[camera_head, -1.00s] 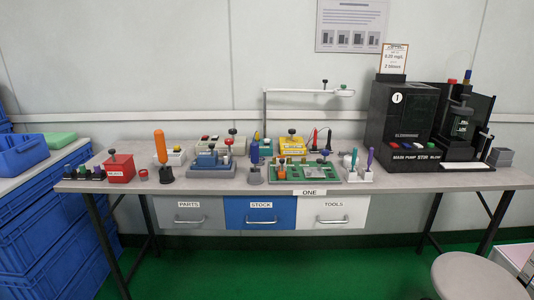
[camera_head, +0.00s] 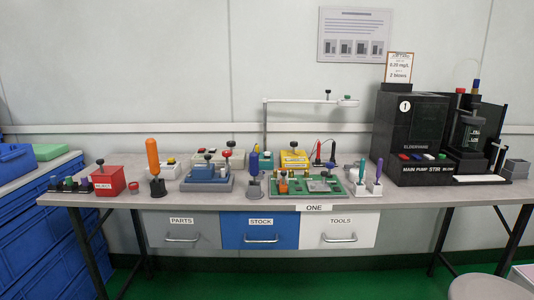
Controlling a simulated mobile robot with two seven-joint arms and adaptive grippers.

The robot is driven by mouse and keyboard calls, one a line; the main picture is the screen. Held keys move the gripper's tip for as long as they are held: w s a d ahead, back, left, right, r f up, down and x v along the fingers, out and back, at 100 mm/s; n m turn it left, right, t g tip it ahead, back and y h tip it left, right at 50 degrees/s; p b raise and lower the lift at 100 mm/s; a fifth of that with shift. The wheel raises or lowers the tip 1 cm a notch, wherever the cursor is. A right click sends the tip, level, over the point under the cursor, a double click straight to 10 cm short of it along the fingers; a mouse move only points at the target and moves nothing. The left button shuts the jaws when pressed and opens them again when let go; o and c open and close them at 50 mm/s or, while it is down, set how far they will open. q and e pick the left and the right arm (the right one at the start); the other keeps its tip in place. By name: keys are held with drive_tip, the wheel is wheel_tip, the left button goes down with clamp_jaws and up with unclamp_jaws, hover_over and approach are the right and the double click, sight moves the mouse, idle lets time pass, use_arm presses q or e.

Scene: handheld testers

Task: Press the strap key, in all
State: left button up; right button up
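A black tester (camera_head: 404,118) marked with a round 1 stands at the right of the bench. I cannot make out a label reading strap on any key. Joined at its right is a black stand (camera_head: 463,128) with a dark cylinder and red and blue caps on top. Neither of my grippers is in view.
The grey bench (camera_head: 225,205) also holds a red REJECT box (camera_head: 108,181), an orange-handled tool (camera_head: 153,158), a green board (camera_head: 340,187) and a yellow box (camera_head: 294,160). Blue crates (camera_head: 45,225) stand at left. A round stool (camera_head: 488,287) is at front right.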

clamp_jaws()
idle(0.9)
